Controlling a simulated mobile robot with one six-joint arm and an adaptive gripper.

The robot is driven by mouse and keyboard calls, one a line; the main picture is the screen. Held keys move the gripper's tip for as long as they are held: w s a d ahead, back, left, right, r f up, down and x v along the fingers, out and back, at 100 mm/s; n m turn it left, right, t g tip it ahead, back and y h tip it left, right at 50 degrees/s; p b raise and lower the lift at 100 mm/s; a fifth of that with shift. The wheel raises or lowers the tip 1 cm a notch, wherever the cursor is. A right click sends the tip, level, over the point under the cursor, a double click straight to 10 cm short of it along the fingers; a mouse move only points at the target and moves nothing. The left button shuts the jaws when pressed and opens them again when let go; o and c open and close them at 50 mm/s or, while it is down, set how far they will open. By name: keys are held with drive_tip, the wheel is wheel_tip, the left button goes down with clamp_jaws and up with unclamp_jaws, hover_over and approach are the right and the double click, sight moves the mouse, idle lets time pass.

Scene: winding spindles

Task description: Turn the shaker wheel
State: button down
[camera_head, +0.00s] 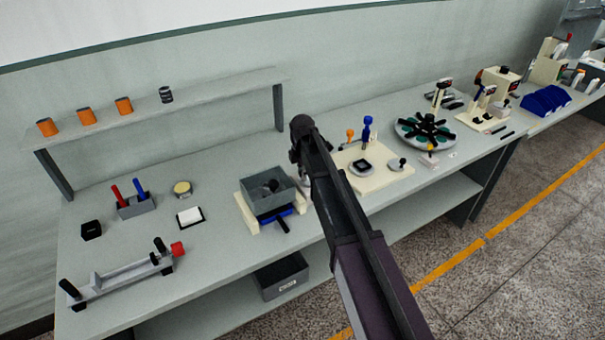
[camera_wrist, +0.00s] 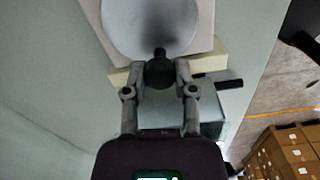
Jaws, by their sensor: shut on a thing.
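In the wrist view my gripper (camera_wrist: 160,74) is closed around a dark round knob (camera_wrist: 160,70) from both sides. A short dark stem joins the knob to the lower edge of a large pale grey disc, the wheel (camera_wrist: 140,22), whose top is cut off by the frame. The wheel lies against a pale cream plate (camera_wrist: 92,14). In the head view my arm covers most of my gripper and hides the wheel and knob. The arm's end is just right of a grey open box (camera_head: 262,199) on cream rails, which has a black knob inside and a black handle in front.
A cream board (camera_head: 385,182) with orange and blue knobs is right of my arm, and a round rack (camera_head: 441,147) is beyond it. A red-ended fixture (camera_head: 120,280) lies at left. A shelf (camera_head: 215,92) runs behind. Cardboard boxes (camera_wrist: 283,152) stand on the floor.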

drive_tip(key=shift+w+m, duration=0.1)
drive_tip(key=shift+m, duration=0.2)
